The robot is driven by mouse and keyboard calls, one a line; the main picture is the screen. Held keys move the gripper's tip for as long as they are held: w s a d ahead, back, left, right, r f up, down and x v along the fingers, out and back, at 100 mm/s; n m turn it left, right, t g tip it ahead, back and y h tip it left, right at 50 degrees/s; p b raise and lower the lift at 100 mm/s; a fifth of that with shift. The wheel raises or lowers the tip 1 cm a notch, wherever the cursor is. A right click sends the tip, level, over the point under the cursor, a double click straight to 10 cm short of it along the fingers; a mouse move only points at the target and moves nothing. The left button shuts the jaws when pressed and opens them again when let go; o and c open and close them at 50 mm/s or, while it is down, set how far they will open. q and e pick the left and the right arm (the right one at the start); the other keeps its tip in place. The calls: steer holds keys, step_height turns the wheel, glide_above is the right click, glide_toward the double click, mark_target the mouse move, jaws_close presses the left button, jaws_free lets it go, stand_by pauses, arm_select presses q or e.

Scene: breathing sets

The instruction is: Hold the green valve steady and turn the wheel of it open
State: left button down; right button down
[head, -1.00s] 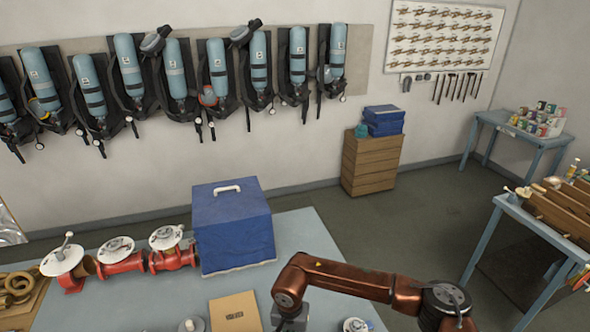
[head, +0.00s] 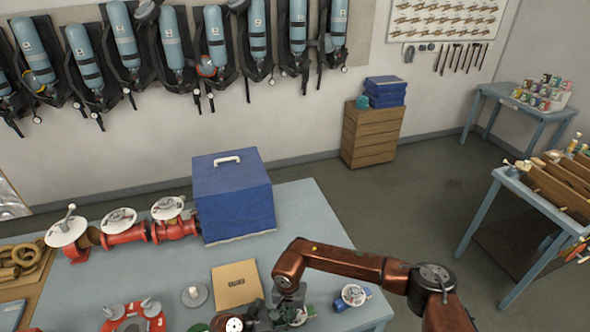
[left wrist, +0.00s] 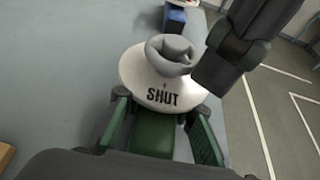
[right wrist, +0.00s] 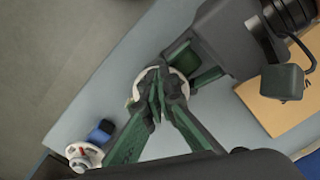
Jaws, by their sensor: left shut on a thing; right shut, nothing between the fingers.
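The green valve (left wrist: 150,136) stands on the table, with a white disc (left wrist: 138,75) marked SHUT and a grey knob-like wheel (left wrist: 170,55) on top. My left gripper (left wrist: 155,122) is shut on the green body below the disc. My right gripper (right wrist: 160,78) is shut with nothing between its fingers. Its tips are over the white disc, close to the wheel; contact cannot be told. In the right wrist view, its fingers hide most of the wheel and disc. In the head view the valve is small and partly covered by both grippers.
A small blue valve with a white wheel (head: 353,295) stands near the table's right edge. A tan box (head: 237,283), a grey round base (head: 194,296) and a red ring-shaped part (head: 130,318) are to the left. A blue covered case (head: 233,200) and red valves (head: 122,232) stand behind.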

steer(key=shift+w+d, duration=0.2)
steer(key=shift+w, duration=0.05)
stand_by(0.7)
steer(key=shift+d, duration=0.2)
steer(key=shift+d, duration=0.6)
stand_by(0.3)
step_height(320, 180, up, 6)
steer(key=s, duration=0.1)
steer(key=shift+a, duration=0.2)
stand_by(0.5)
steer(key=shift+s, duration=0.1)
